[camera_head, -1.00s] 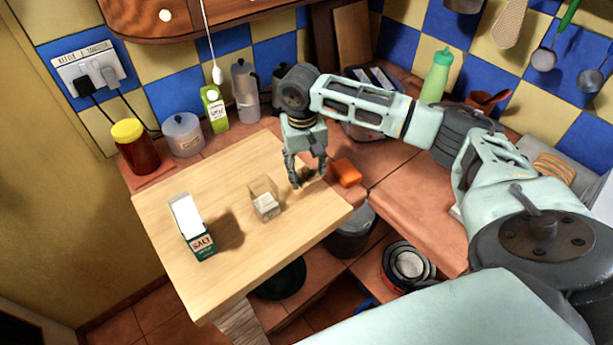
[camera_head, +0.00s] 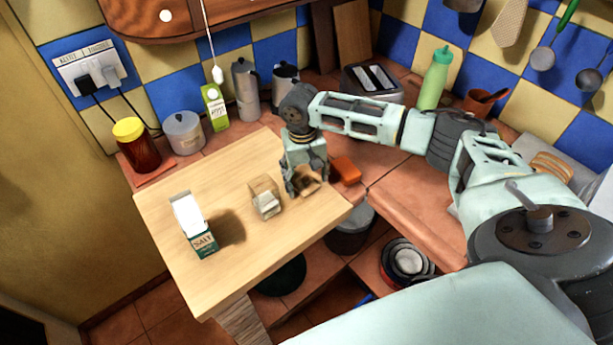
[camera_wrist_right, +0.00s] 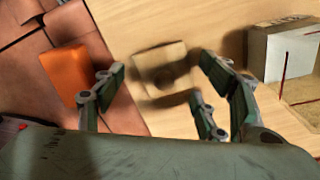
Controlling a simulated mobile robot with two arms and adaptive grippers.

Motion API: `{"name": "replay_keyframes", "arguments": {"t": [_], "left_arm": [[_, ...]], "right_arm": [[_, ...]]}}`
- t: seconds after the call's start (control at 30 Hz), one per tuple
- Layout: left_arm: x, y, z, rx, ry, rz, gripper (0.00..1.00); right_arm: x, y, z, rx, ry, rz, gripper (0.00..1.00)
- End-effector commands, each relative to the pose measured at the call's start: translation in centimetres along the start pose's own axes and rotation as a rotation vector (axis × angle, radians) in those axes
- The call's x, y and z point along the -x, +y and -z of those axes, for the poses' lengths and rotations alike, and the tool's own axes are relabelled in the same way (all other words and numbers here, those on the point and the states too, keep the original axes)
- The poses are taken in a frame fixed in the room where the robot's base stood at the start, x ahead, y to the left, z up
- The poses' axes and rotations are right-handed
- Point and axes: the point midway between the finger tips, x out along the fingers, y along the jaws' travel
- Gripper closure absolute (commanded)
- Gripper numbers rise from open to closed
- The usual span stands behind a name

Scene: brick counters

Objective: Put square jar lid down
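The square wooden lid (camera_wrist_right: 160,68) has a dark round knob and lies below my right gripper in the right wrist view. In the head view the lid (camera_head: 308,184) shows partly behind the fingers, at the right part of the wooden board. My right gripper (camera_head: 307,182) points down over it. In the right wrist view its fingers (camera_wrist_right: 160,78) are spread, with gaps between them and the lid. The square glass jar (camera_head: 265,198) with white contents stands open just left of the gripper. My left gripper is not in view.
The wooden board (camera_head: 240,270) has free room at its front and left. A salt carton (camera_head: 195,225) stands at left. An orange block (camera_head: 345,170) lies close right of the gripper. A red jar (camera_head: 135,145), canister (camera_head: 183,132) and green carton (camera_head: 214,108) line the back.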

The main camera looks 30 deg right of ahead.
Motion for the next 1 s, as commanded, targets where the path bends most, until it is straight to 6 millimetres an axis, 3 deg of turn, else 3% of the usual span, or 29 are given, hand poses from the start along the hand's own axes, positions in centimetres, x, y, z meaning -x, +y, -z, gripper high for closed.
{"name": "replay_keyframes", "arguments": {"t": [0.37, 0.47, 0.8, 1.0], "left_arm": [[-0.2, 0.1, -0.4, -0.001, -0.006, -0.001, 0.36], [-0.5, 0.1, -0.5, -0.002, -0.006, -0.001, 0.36], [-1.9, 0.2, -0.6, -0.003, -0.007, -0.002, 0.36], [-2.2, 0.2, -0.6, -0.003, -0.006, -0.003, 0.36]], "right_arm": [[0.6, 0.0, 0.1, 0.0, 0.002, 0.0, 0.33], [1.9, 0.0, 0.1, -0.001, 0.004, 0.001, 0.33], [9.1, -0.1, 0.1, 0.0, 0.004, 0.003, 0.33], [11.7, 0.0, 0.1, -0.001, 0.002, 0.001, 0.33]]}}
